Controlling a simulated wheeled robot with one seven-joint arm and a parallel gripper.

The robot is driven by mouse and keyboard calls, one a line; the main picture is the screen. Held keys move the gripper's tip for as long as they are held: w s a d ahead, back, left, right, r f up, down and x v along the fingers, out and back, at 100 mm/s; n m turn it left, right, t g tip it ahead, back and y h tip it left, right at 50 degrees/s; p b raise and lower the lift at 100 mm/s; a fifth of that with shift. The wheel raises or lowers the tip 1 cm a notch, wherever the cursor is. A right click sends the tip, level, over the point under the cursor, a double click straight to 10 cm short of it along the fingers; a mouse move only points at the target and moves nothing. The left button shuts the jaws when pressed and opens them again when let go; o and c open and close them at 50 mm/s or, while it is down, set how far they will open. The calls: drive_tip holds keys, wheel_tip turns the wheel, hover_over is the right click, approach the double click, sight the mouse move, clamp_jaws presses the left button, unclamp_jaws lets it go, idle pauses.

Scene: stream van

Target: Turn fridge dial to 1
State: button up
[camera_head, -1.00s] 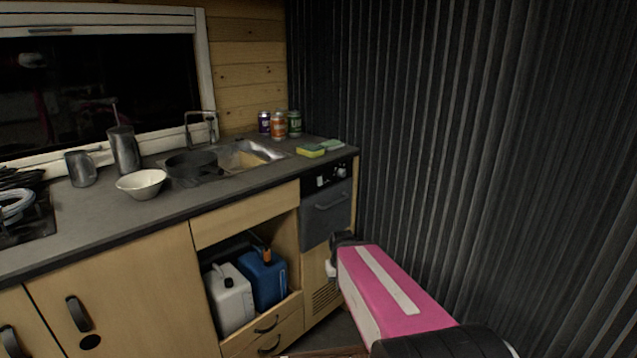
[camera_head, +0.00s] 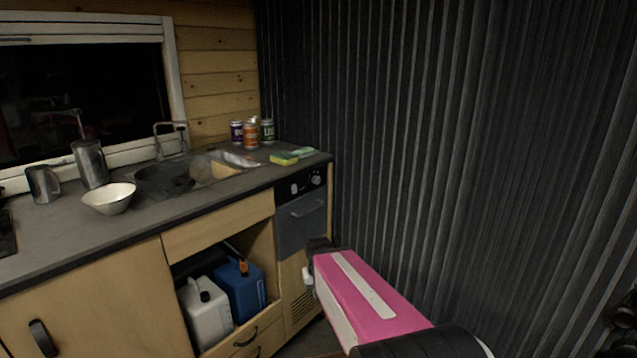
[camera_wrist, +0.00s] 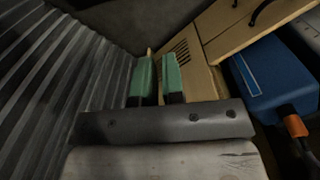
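The fridge (camera_head: 300,228) is a dark unit under the right end of the counter, with a bar handle. Its black top panel carries a round, light-edged dial (camera_head: 316,179) at the right and a smaller pale control to its left. The dial's setting is too small to read. My gripper's green fingers (camera_wrist: 158,80) show in the wrist view with a narrow gap between them and nothing held. They point down toward the cabinet's slatted vent and floor, below and away from the dial.
A dark corrugated wall (camera_head: 430,130) stands close on the right. A blue jug (camera_head: 240,290) and a white jug (camera_head: 207,315) sit in the open cabinet left of the fridge. Cans (camera_head: 251,135), sponges (camera_head: 284,158) and a bowl (camera_head: 109,198) stand on the counter.

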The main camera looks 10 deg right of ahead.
drive_tip(key=o, duration=0.5)
drive_tip(key=shift+w, duration=0.15)
drive_tip(key=o, duration=0.3)
drive_tip(key=shift+w+a+r+m+y, duration=0.1)
drive_tip(key=shift+w+r+m+y, duration=0.15)
drive_tip(key=shift+m+y, duration=0.2)
drive_tip(key=m+t+y, duration=1)
drive_tip(key=m+t, duration=0.5)
drive_tip(key=m, duration=1.2)
approach(318, 180)
drive_tip(key=shift+n, duration=0.25)
drive_tip(key=x, duration=0.9)
